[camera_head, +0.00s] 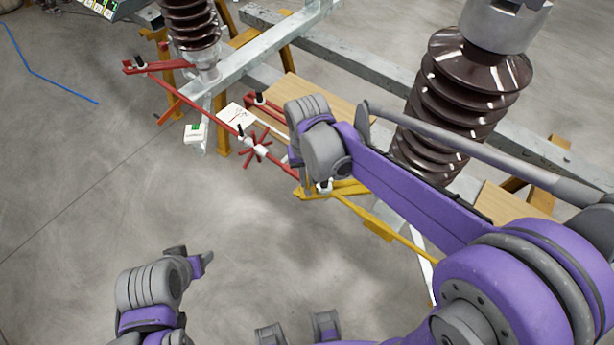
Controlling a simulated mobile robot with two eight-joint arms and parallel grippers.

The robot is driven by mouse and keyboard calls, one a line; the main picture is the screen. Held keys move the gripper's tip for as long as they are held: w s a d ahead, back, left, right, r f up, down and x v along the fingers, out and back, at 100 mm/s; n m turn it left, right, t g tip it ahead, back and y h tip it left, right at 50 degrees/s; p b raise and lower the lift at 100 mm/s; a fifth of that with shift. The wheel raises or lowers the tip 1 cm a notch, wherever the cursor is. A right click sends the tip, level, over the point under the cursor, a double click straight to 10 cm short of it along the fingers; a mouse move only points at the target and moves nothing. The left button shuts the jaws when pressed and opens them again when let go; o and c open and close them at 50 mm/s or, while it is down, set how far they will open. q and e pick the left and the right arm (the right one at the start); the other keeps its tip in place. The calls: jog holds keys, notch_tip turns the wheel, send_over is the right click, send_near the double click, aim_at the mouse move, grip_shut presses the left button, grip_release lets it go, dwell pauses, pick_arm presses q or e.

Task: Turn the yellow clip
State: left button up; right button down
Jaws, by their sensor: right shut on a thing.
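The yellow clip (349,188) is a flat yellow piece near the middle of the view, at the end of a yellow bar (380,231). My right gripper (322,187) reaches over it from the right and is shut on it. The wrist hides the contact from above, and the fingertips show only in part. My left gripper (197,262) is at the lower left over bare floor, far from the clip and touching nothing visible. Its jaw gap is not clear.
A red bar with a red star-shaped handle (255,149) runs up-left from the clip. A brown ribbed insulator (459,95) stands close behind my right arm, and another (190,24) stands at the back left. Grey metal beams (345,60) cross behind.

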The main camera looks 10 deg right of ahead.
jog(key=n, duration=0.4)
jog(key=n+b, duration=0.1)
jog(key=n, duration=0.3)
jog(key=shift+n, duration=0.4)
jog(key=n, duration=0.4)
jog(key=shift+n, duration=0.3)
jog(key=shift+n+b, duration=0.3)
jog(key=shift+n, duration=1.7)
jog(key=c, duration=1)
grip_release()
jog(key=shift+o, duration=0.2)
